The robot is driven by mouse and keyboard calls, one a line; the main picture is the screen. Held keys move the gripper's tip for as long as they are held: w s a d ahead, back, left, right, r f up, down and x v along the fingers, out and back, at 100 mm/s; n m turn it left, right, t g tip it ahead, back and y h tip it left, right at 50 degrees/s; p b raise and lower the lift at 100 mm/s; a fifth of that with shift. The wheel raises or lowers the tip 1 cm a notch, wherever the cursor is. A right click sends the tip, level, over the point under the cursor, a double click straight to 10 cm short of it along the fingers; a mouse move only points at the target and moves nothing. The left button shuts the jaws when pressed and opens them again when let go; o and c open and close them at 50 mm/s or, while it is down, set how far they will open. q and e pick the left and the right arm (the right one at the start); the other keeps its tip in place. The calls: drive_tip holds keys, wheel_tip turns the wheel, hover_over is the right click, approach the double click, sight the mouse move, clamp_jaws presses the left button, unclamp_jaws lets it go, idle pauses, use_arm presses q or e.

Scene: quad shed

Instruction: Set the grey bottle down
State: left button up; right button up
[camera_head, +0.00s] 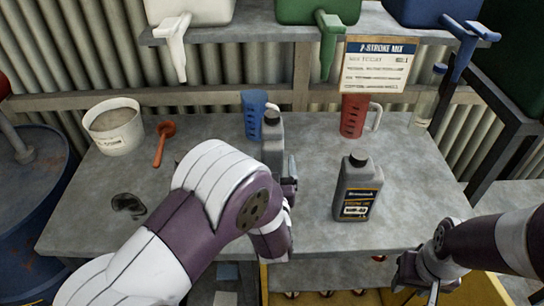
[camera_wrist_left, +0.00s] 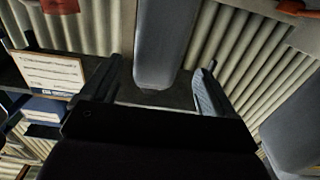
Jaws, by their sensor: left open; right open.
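A grey bottle (camera_head: 273,137) with a dark cap is upright behind my left gripper (camera_head: 284,182) on the workbench (camera_head: 315,225). Its lower part is hidden by my arm. In the left wrist view the grey bottle (camera_wrist_left: 165,45) is between the two spread fingers of my left gripper (camera_wrist_left: 160,85), with space beside it. A second grey bottle (camera_head: 358,188), with a black and yellow label, stands upright further right on the bench. My right gripper (camera_head: 420,278) is open and empty at the lower right, by the bench's front edge.
A blue jug (camera_head: 253,112) stands just behind the bottle, and a red jug (camera_head: 353,115) and clear bottle (camera_head: 428,97) stand farther right. A white bucket (camera_head: 115,130), red scoop (camera_head: 164,143) and dark object (camera_head: 128,205) are on the left.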

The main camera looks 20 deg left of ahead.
sight(273, 144)
use_arm(q)
drive_tip(key=x, duration=0.4)
drive_tip(key=p+x, duration=0.1)
drive_tip(key=x, duration=0.2)
drive_tip(key=shift+w+d+f, duration=0.1)
drive_tip(key=shift+w+f, duration=0.15)
drive_tip(key=shift+w, duration=0.2)
clamp_jaws()
drive_tip(key=shift+r, duration=0.15)
